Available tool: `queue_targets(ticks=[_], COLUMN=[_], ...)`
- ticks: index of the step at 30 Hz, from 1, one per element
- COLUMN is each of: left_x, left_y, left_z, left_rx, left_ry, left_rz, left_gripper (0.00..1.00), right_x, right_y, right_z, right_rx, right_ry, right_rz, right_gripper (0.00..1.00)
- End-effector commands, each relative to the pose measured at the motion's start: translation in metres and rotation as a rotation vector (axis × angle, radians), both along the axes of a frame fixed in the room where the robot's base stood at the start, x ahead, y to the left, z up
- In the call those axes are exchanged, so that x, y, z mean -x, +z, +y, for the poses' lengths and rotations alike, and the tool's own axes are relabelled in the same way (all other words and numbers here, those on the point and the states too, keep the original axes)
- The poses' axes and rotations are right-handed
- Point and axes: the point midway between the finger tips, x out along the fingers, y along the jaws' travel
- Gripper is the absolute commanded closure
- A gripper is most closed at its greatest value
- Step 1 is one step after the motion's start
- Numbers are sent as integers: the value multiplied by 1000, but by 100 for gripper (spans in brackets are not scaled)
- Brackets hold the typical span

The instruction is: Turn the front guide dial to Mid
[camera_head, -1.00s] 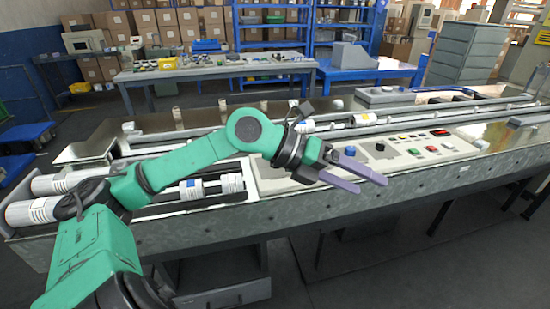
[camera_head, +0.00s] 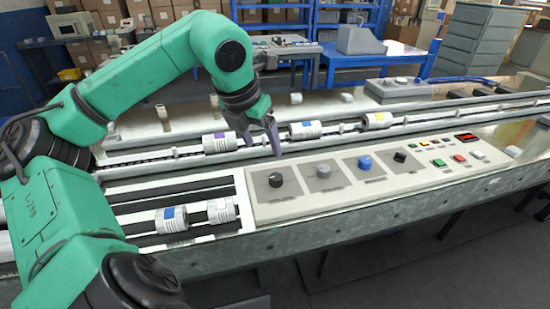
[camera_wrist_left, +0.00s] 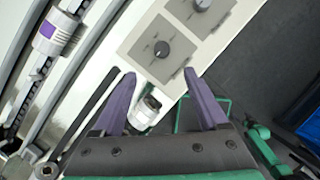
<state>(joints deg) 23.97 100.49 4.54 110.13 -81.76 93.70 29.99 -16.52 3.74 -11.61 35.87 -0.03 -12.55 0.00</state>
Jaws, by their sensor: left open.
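The cream control panel (camera_head: 300,205) on the machine's front carries a row of dials on grey plates. The leftmost is a black dial (camera_head: 275,180); to its right are a grey dial (camera_head: 323,171), a blue knob (camera_head: 365,162) and a small black switch (camera_head: 400,157). Their labels are too small to read, so I cannot tell which is the front guide dial. My left gripper (camera_head: 262,146) is open and empty, pointing down above and behind the leftmost dial, apart from it. In the left wrist view the black dial (camera_wrist_left: 161,49) lies just beyond the open fingertips (camera_wrist_left: 157,78), with the grey dial (camera_wrist_left: 202,4) farther off.
White rolls with coloured bands (camera_head: 220,142) sit on the rail behind the panel, and two more (camera_head: 171,219) sit left of it. Coloured push buttons (camera_head: 459,158) and a red display (camera_head: 466,136) are at the panel's right end.

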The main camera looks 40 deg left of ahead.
Motion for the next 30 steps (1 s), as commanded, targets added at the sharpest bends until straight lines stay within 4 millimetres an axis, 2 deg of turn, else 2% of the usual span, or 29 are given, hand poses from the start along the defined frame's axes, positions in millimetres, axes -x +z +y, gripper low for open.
queue_targets(ticks=[5,12,19,24,30], left_x=[-5,-28,-48,-54,-54], left_y=[-15,-70,-119,-134,-136], left_z=[0,3,7,8,8], left_rx=[3,6,7,2,1], left_ry=[-2,-3,-3,-2,-2], left_rz=[3,4,2,0,0], left_gripper=[24,24,24,24,24], right_x=[0,22,14,10,10], right_y=[-3,-4,6,8,6], right_z=[-2,-18,-18,-13,-6], right_rx=[2,26,25,19,9], right_ry=[3,1,1,0,-1], right_rz=[1,36,22,16,17], right_gripper=[0,0,0,0,0])
